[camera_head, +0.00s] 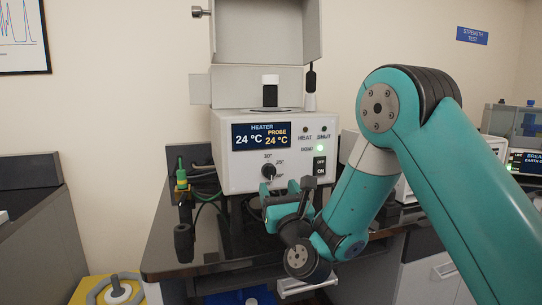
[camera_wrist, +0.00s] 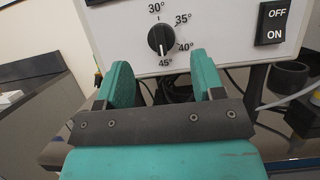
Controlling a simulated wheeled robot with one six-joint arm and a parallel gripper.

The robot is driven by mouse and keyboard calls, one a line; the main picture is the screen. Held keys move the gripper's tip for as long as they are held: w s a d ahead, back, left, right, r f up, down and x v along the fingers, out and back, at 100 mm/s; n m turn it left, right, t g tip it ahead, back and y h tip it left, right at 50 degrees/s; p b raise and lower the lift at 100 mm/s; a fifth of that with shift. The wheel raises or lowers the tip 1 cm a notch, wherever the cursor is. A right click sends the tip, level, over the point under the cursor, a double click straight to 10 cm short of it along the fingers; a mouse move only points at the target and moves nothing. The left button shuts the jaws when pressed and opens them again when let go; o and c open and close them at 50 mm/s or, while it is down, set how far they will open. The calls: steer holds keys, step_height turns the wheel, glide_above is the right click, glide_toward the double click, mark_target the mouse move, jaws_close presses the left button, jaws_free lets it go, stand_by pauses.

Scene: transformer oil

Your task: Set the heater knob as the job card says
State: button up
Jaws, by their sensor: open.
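The heater knob (camera_wrist: 161,38) is black and round, on the white front panel of the heater unit (camera_head: 225,170). In the wrist view its scale reads 30°, 35°, 40° and 45°. A pale mark on the knob seems to point down towards 45°, but it is small. The knob also shows in the head view (camera_head: 268,171). My gripper (camera_wrist: 163,68) is open and empty, its two teal fingers below the knob and apart from it. In the head view my gripper (camera_head: 286,203) is low before the panel. I see no readable job card.
The display (camera_head: 262,136) reads heater 24 °C and probe 24 °C. An OFF/ON switch (camera_wrist: 272,23) is right of the knob, and a green light (camera_head: 320,148) glows above it. Cables and a green-yellow connector (camera_head: 182,180) lie left. The unit's lid (camera_head: 267,30) stands open.

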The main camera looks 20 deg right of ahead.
mark_target(272, 175)
steer(key=p+x, duration=0.4)
steer(key=p, duration=0.1)
steer(key=shift+w+r, duration=0.1)
steer(key=shift+r, duration=0.3)
steer(key=shift+w+p, duration=0.9)
steer(key=shift+p, duration=0.2)
steer(key=c, duration=0.9)
steer(key=shift+o, duration=0.2)
steer(key=shift+f+n+b, duration=0.1)
steer(key=shift+n+b, duration=0.2)
steer(key=shift+b, duration=0.45)
